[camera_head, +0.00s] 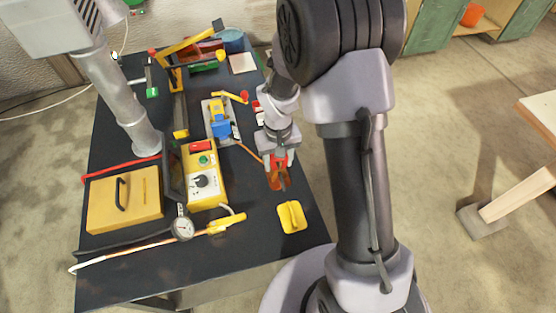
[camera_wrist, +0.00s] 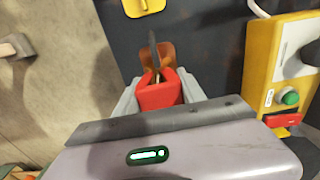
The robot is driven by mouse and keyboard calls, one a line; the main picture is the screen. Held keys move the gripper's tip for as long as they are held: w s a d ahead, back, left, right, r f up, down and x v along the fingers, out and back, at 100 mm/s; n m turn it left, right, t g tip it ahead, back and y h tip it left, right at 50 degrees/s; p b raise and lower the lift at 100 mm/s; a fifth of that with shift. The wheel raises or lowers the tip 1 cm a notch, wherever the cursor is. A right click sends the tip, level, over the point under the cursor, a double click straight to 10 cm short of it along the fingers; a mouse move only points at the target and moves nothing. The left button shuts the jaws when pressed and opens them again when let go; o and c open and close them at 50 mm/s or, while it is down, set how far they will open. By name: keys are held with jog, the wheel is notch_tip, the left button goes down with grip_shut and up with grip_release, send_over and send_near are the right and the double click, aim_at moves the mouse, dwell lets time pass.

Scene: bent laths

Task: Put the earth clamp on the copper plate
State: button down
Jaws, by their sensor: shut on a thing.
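My gripper (camera_head: 279,159) is shut on a red clamp with copper-coloured jaws (camera_head: 278,178), which looks like the earth clamp. It hangs over the table's right side. In the wrist view my gripper (camera_wrist: 158,90) has its fingers on either side of the clamp's red body (camera_wrist: 159,96). The copper-coloured jaws point away, with a dark strip between them. I cannot tell how high the clamp is above the table. No plate is clearly copper; a pale, pinkish square plate (camera_head: 242,63) lies at the table's far right corner, well away from the clamp.
A yellow block with a handle (camera_head: 292,216) lies in front of the clamp. A yellow control box (camera_head: 205,177) stands to its left, and a blue and yellow device (camera_head: 220,122) behind left. Several tools crowd the black table (camera_head: 262,245). Its front right is fairly clear.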

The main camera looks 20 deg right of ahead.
jog(key=c, duration=0.6)
grip_release()
notch_tip(320, 180, up, 18)
jog(key=f+p, duration=0.1)
jog(key=p, duration=0.4)
jog(key=s+a+r+m+t+y+b, duration=0.1)
jog(key=s+a+r+m+t+b, duration=0.1)
jog(key=s+b, duration=0.3)
jog(key=s+a+r+m+t+y+b, duration=0.1)
jog(key=s+b, duration=0.4)
jog(key=s, duration=0.8)
notch_tip(320, 180, up, 2)
jog(key=a+m+t, duration=0.1)
jog(key=t, duration=0.1)
jog(key=shift+s+t, duration=0.4)
